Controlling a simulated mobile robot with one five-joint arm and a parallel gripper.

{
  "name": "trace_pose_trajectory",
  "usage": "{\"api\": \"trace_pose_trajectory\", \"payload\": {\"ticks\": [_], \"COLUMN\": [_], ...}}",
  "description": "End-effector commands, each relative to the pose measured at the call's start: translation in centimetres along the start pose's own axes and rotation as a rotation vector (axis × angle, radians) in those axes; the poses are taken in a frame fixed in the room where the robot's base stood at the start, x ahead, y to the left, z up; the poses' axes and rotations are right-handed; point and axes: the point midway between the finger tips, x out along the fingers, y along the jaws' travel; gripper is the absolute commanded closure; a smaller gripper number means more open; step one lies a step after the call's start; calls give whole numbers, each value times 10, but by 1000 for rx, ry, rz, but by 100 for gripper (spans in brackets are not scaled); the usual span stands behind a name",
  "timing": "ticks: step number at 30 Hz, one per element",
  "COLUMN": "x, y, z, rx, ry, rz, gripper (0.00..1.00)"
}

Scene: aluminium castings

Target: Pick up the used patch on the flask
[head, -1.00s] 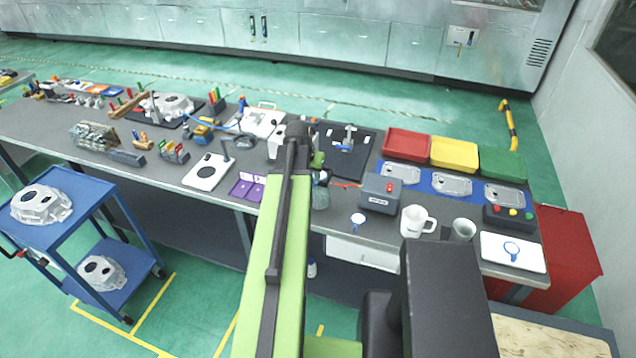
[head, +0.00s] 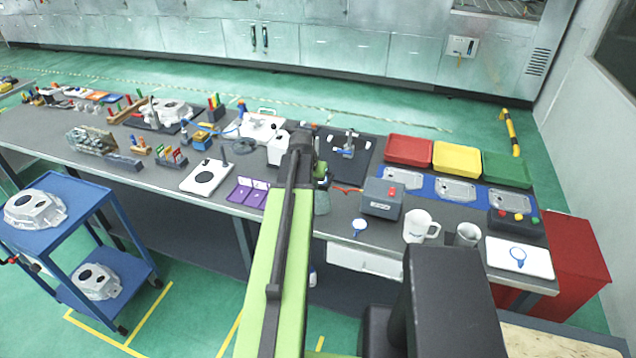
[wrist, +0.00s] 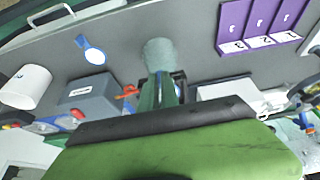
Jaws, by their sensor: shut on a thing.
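The flask (head: 322,199) is a grey-green vessel on the bench, partly hidden behind my arm in the head view. In the wrist view the flask (wrist: 158,53) shows as a dull grey-green cylinder just beyond the fingertips. My gripper (wrist: 162,86) is at the flask, its dark fingers close together on something small. The used patch is mostly hidden between the fingers, and I cannot make out its outline. I cannot tell whether it is clear of the flask. In the head view my gripper is largely behind my arm.
A grey box with a red button (head: 381,198) and a blue-rimmed round item (head: 358,226) are to the right. Red, yellow and green trays stand behind.

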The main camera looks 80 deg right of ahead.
Motion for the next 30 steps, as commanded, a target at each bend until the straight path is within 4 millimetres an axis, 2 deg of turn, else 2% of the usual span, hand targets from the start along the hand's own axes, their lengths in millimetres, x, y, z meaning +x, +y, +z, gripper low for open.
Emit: {"api": "trace_pose_trajectory", "payload": {"ticks": [11, 20, 30], "x": [-5, -44, -94], "y": [0, 1, 75], "z": [-2, -19, -16], "rx": [0, 1, 5], "ry": [0, 0, 1], "rz": [0, 0, 1], "gripper": [100, 100, 100]}}
